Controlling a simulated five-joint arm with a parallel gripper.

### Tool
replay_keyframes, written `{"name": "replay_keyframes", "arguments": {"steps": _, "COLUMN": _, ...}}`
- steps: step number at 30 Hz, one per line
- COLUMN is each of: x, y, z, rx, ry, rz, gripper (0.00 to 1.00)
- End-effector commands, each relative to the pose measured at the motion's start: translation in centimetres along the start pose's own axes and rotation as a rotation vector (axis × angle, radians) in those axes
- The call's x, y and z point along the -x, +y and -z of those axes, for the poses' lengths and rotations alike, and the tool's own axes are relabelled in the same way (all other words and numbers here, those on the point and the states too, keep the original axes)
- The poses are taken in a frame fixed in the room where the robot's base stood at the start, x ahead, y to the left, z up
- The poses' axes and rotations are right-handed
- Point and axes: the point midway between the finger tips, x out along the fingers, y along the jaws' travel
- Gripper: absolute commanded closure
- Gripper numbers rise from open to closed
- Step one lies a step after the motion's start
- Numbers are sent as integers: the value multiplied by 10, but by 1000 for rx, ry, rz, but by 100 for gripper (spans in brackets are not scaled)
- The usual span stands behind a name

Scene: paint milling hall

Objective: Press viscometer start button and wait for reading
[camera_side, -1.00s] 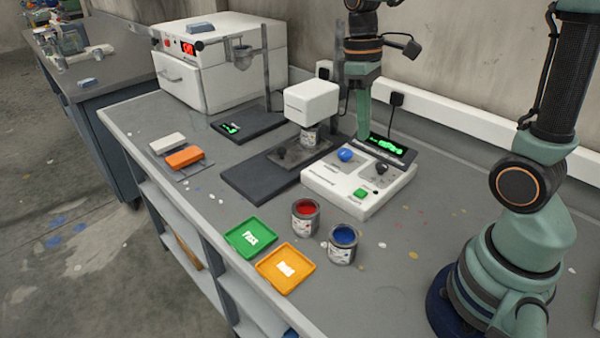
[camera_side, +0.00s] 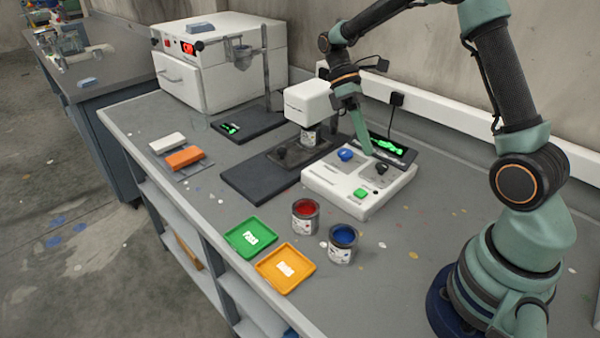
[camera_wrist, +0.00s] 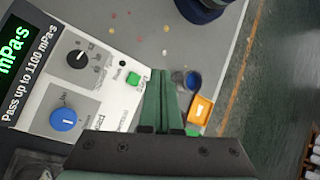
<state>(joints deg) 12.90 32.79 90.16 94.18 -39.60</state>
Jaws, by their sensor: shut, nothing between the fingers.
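The viscometer's white control box (camera_side: 330,186) stands on the bench with a blue knob (camera_side: 346,155), a black knob (camera_side: 381,169) and a lit green display (camera_side: 388,146). Its green start button (camera_side: 361,193) is at the front; in the wrist view the button (camera_wrist: 133,79) lies just left of my fingertips (camera_wrist: 161,74). My gripper (camera_side: 368,152) is shut and empty, slanting down above the box between the knobs, apart from the button. The display's reading is too small or cut off to tell.
A red paint can (camera_side: 305,216) and a blue paint can (camera_side: 342,244) stand in front of the box, near a green tray (camera_side: 250,236) and an orange tray (camera_side: 286,268). A white oven (camera_side: 222,62) stands at the back left.

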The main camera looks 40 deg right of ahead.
Motion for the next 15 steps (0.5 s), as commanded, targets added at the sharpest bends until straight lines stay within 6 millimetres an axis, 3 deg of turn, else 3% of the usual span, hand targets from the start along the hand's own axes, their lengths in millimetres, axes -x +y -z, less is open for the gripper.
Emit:
{"name": "replay_keyframes", "arguments": {"steps": 8, "x": -5, "y": 2, "z": 3, "rx": -1, "ry": 0, "rz": -1, "gripper": 100}}
{"name": "replay_keyframes", "arguments": {"steps": 15, "x": -28, "y": 13, "z": 16, "rx": -1, "ry": -2, "rz": 1, "gripper": 100}}
